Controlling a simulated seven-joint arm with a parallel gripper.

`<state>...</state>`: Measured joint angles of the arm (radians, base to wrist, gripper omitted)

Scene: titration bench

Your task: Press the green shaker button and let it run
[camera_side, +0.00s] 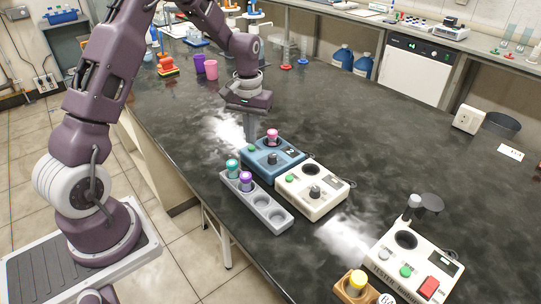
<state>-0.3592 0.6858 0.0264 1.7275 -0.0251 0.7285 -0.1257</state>
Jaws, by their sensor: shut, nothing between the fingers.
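A blue shaker box (290,153) stands on the dark bench with a green button (252,148) at its left corner, a dark knob and a pink-capped vial (272,136) on top. My gripper (250,138) is shut and points down with its fingertips at this green button. I cannot tell whether they touch or press it. A white box (328,203) beside it has its own green button (290,178), a black knob and a dark round well. My gripper is away from that one.
A grey rack (270,215) holding teal- and purple-capped vials stands in front of the boxes. At the lower right are a white device (405,258) with green and red buttons and a yellow-capped vial (357,280) in a wooden block. Purple and pink cups (211,70) stand behind.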

